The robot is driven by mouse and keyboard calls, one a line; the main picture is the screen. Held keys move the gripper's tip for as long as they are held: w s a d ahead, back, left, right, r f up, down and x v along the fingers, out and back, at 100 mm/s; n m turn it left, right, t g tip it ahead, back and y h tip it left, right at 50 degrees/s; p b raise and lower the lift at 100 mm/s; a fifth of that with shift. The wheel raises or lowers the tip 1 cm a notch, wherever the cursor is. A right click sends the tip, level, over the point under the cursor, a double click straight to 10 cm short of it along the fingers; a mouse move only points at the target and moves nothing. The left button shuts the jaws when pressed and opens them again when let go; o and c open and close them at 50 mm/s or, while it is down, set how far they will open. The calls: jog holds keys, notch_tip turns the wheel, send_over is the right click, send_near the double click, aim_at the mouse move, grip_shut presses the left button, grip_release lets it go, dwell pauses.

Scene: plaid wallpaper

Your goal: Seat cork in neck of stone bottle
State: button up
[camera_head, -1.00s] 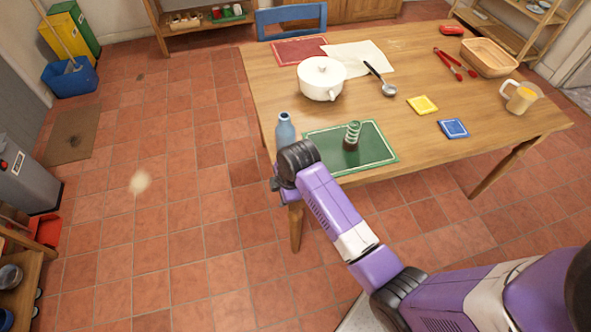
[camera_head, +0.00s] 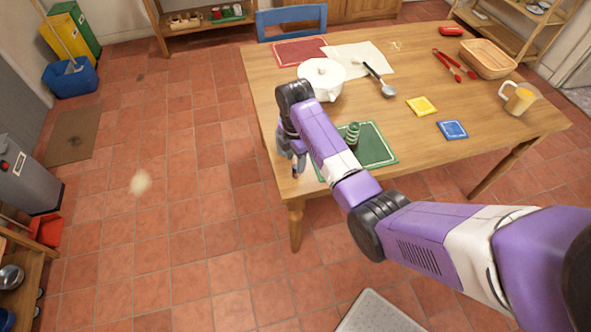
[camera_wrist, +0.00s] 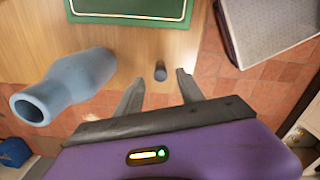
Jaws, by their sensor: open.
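A blue-grey bottle (camera_wrist: 62,88) with an open neck, which I take for the stone bottle, shows at the left of the wrist view. My arm hides it in the head view. A small dark grey cylinder (camera_wrist: 160,71), probably the cork, is on the wooden table near its edge in the wrist view. My gripper (camera_wrist: 160,84) is open, with its two fingertips on either side of the cylinder's line and nothing clasped. In the head view my gripper (camera_head: 299,168) points down at the table's near left corner.
A green mat (camera_head: 376,150) with a dark, green-coiled object (camera_head: 352,135) lies right of my gripper. A white pot (camera_head: 322,76) stands behind my arm. A ladle (camera_head: 387,88), yellow cloth (camera_head: 421,106) and blue cloth (camera_head: 453,130) lie farther right.

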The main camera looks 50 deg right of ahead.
aim_at(295, 166)
jog(key=shift+f, duration=1.5)
jog(key=shift+c, duration=0.5)
grip_shut()
jog(key=shift+r, duration=0.1)
